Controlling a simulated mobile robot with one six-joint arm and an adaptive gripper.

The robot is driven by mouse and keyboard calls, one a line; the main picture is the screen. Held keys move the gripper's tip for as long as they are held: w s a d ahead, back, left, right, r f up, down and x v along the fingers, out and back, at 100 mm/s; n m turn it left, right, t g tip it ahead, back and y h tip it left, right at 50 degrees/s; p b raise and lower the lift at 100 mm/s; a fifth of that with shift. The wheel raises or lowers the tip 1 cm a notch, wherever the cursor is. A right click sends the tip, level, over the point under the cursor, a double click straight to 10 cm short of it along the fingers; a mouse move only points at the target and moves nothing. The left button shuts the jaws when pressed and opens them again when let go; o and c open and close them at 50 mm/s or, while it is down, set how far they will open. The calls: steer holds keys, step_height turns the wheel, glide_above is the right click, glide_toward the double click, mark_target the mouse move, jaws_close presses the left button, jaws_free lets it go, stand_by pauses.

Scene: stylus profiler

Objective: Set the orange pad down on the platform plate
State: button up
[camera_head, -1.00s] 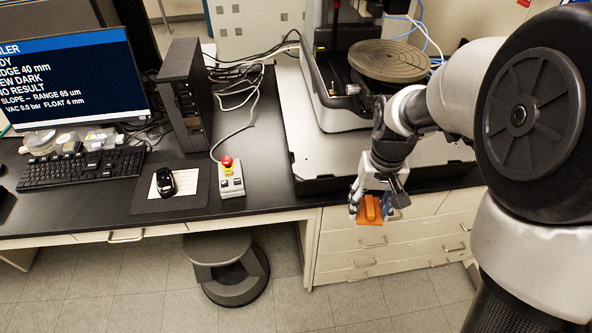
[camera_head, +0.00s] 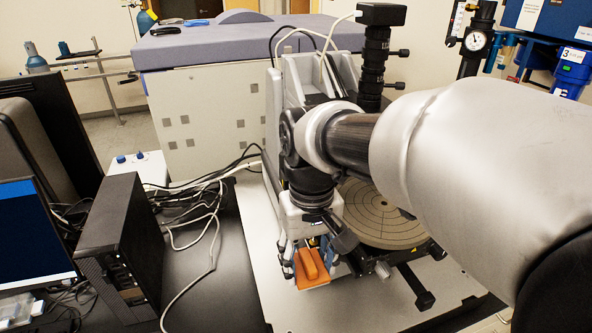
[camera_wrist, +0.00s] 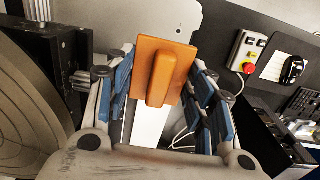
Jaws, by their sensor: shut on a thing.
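The orange pad (camera_head: 312,268) is a flat orange block with a raised ridge. My gripper (camera_head: 308,262) is shut on it and holds it in front of the instrument. In the wrist view the pad (camera_wrist: 160,75) sits between the blue-lined fingers of my gripper (camera_wrist: 163,85), its ridge towards the camera. A pale flat platform plate (camera_head: 256,245) lies under the instrument and below the pad; its pale surface also shows in the wrist view (camera_wrist: 150,125). The gap between pad and plate is hard to judge.
The round grooved stage (camera_head: 382,222) is right of my gripper, partly behind my arm. A black camera column (camera_head: 374,65) stands behind it. A black computer tower (camera_head: 122,250) and loose cables are at left. The plate's left strip is clear.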

mark_target(305, 324)
step_height(305, 324, down, 20)
steer(key=b, duration=0.6)
steer(key=shift+s+r, duration=0.1)
steer(key=shift+s, duration=0.05)
steer(key=shift+f, duration=0.2)
steer(key=o, duration=1)
steer(key=shift+r, duration=0.1)
